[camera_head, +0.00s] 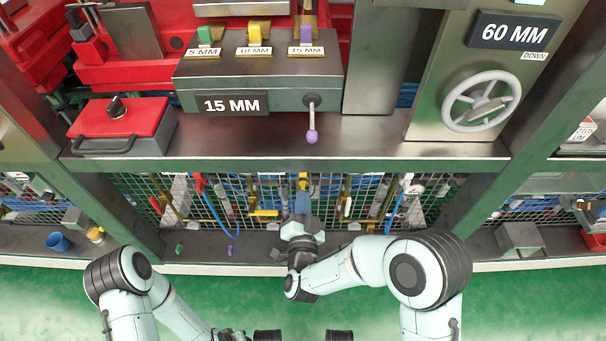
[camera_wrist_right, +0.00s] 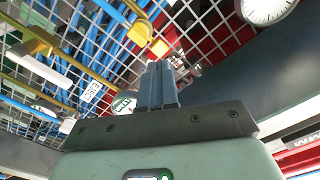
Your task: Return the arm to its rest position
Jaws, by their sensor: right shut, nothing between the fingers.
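My right arm reaches in from the lower right of the head view, bent, with its wrist in front of the wire mesh below the machine's shelf. My right gripper (camera_head: 302,182) points up toward the mesh. In the right wrist view the two grey fingers (camera_wrist_right: 158,84) are pressed together with nothing between them. My left arm (camera_head: 128,285) is folded at the lower left of the head view, and its gripper is out of the picture.
The steel shelf (camera_head: 380,150) runs above my right gripper. A handwheel (camera_head: 481,101) is at right. Green floor is open below.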

